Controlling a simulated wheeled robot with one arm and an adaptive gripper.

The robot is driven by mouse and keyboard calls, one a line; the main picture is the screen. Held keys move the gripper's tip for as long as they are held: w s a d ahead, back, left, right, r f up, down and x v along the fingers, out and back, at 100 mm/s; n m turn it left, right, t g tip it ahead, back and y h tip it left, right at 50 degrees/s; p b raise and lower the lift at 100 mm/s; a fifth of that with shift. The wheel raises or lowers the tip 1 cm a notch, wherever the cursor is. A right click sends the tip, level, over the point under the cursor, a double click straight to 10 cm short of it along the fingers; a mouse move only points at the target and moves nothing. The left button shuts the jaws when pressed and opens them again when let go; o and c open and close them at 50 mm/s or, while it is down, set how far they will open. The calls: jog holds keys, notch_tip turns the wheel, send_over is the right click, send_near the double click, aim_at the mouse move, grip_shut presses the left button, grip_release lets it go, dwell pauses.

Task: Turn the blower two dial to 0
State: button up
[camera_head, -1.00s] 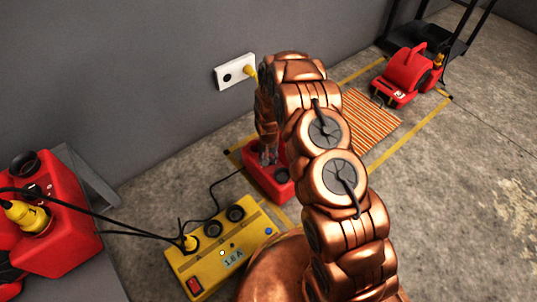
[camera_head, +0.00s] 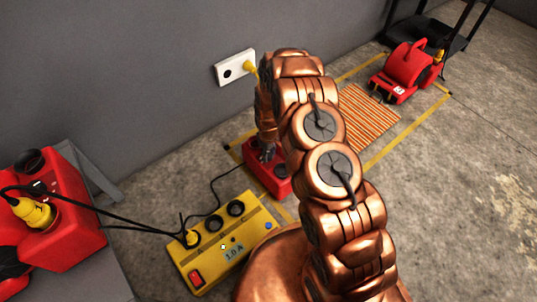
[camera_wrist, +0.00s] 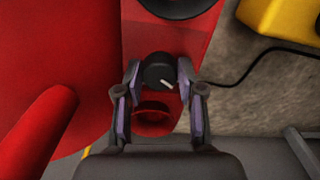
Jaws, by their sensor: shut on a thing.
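The red blower under my arm (camera_head: 262,178) stands on the floor near the wall. I cannot read a number on it. In the wrist view its red body (camera_wrist: 60,30) fills the left and middle, with a black dial (camera_wrist: 158,68) between my fingertips. The dial's white pointer mark points to the lower right of the picture. My gripper (camera_wrist: 160,84) is shut on the dial, with one finger on each side. In the head view my gripper (camera_head: 267,152) reaches down onto the blower, and the dial is hidden there. The dial's scale markings cannot be read.
Another red blower (camera_head: 50,205) is on the left, a third (camera_head: 405,72) at the back right. A striped rug (camera_head: 368,120) lies inside yellow floor lines.

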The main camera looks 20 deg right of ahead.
aim_at(269, 155)
jog(key=n+b, duration=0.1)
jog(key=n, duration=0.3)
jog(key=shift+f, duration=0.1)
jog(key=shift+n+b, duration=0.5)
jog(key=shift+n, duration=1.1)
jog(key=o, duration=0.9)
jog(key=shift+c, duration=0.2)
jog(key=shift+w+r, duration=0.1)
jog(key=shift+r, duration=0.85)
notch_tip(269, 155, up, 10)
jog(key=shift+r, duration=0.15)
